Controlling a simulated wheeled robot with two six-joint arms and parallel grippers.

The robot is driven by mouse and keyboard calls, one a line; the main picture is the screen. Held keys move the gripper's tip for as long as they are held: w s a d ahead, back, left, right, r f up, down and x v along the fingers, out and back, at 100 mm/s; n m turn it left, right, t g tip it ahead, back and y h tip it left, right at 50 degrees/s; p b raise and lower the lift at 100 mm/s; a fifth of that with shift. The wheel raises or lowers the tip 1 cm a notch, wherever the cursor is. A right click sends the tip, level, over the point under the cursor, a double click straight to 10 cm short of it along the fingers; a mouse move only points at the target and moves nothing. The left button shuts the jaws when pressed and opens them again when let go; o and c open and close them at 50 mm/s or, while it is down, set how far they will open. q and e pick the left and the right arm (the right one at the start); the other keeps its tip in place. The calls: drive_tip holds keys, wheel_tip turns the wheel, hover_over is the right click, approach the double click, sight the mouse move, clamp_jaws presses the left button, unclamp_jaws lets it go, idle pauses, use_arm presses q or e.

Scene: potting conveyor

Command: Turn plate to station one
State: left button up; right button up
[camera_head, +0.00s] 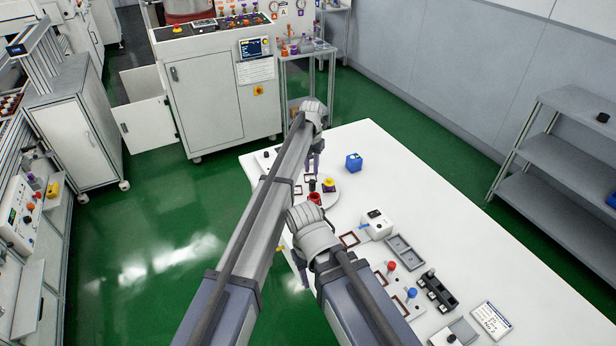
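The round white plate (353,187) lies on the white table, partly hidden behind my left arm. A red piece (315,198) and a yellow piece with a dark top (329,184) sit on it, with a dark peg (312,185) near them. My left gripper (313,172) points down over the plate's far side, close above the dark peg; I cannot tell whether it touches. Its fingers are too small to judge the gap. My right gripper (302,278) hangs at the table's left edge, mostly behind its wrist, with its fingertips unclear.
A white box (376,225), grey trays (405,252), a black holder (437,291) and a label card (490,318) lie nearer. The table's right side is clear. A grey shelf (560,155) stands right.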

use_arm(q)
drive_tip(key=m, duration=0.2)
drive_tip(key=a+m, duration=0.1)
drive_tip(key=shift+s+a+m, duration=0.2)
drive_tip(key=shift+s+m, duration=0.1)
drive_tip(key=shift+m, duration=0.1)
drive_tip(key=shift+c, duration=1.4)
drive_tip(key=m, duration=0.2)
drive_tip(key=shift+s+a+m+h, duration=0.15)
drive_tip(key=shift+a+m+h, duration=0.15)
drive_tip(key=shift+a, duration=0.05)
clamp_jaws()
drive_tip(key=s+a+n+h, duration=0.2)
drive_tip(key=a+n, duration=0.3)
drive_tip(key=n, duration=1)
drive_tip(key=s+a+r+n+h, duration=0.1)
drive_tip(key=s+a+n, duration=0.2)
drive_tip(key=n, duration=1.2)
drive_tip(key=shift+a+r+n+h, duration=0.2)
drive_tip(key=shift+a+n+h, duration=0.15)
drive_tip(key=shift+a, duration=0.65)
